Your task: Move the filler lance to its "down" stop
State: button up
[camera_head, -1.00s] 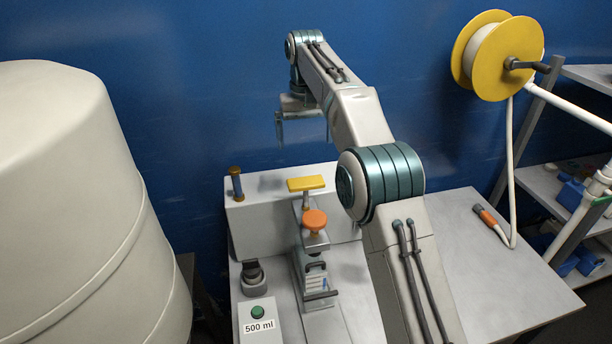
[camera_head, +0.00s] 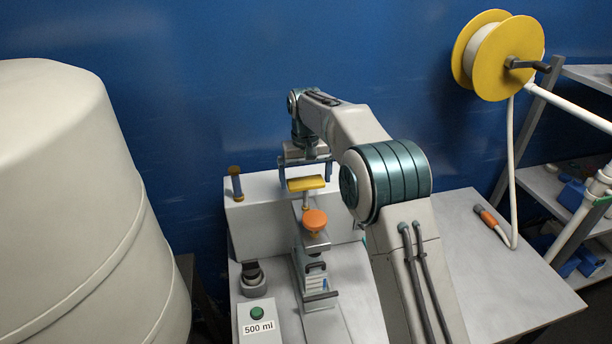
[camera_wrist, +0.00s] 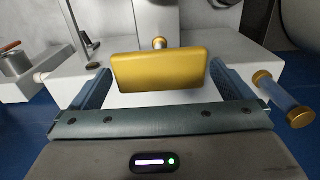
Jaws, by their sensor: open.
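The filler lance's yellow handle (camera_head: 306,184) tops a short stem on the white filler block, behind the orange knob (camera_head: 315,221). My gripper (camera_head: 308,181) is open at the handle, pointing down, with one finger on either side of it. In the wrist view the yellow handle (camera_wrist: 160,70) lies between the two open blue fingers (camera_wrist: 160,84), with a small gap visible at each end. The lance's lower part is partly hidden by the orange knob.
A green button (camera_head: 257,312) sits on the box labelled 500 ml. A blue cylinder with brass caps (camera_head: 236,184) stands left of the handle. A large pale tank (camera_head: 85,210) fills the left. A yellow hose reel (camera_head: 500,56) hangs at the right.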

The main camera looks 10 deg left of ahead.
jog(key=c, duration=1.1)
jog(key=shift+f+b, duration=1.1)
jog(key=shift+f, duration=1.25)
jog(key=o, duration=1.1)
jog(key=shift+f, duration=0.1)
notch_tip(320, 180, up, 12)
jog(key=shift+w+f, duration=0.1)
jog(key=shift+w, duration=0.05)
jog(key=shift+r, duration=1)
